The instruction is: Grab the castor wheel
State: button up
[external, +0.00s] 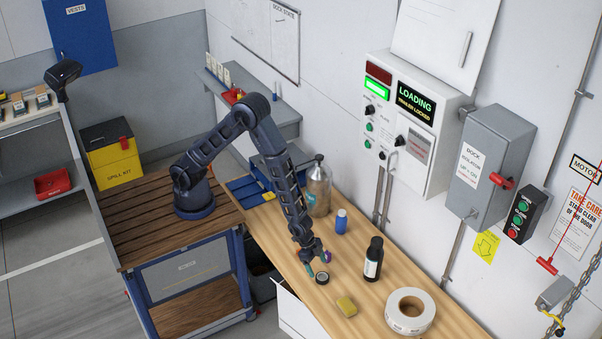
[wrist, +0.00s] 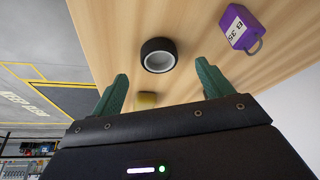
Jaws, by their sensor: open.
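The castor wheel, a small black round piece with a pale grey centre (external: 322,277), lies on the wooden bench near its front edge. In the wrist view the castor wheel (wrist: 158,55) is ahead of the fingertips, roughly centred between them. My gripper (external: 314,262) is low over the bench, close beside the wheel. Its two green fingers (wrist: 161,78) are apart with nothing between them, and neither appears to touch the wheel.
A purple padlock-like tag (wrist: 238,27) lies right of the wheel in the wrist view.

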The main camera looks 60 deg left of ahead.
aim_at(322, 278)
jog(key=shift+x, duration=2.7)
jog(key=shift+s, duration=0.15)
jog(key=c, duration=1.1)
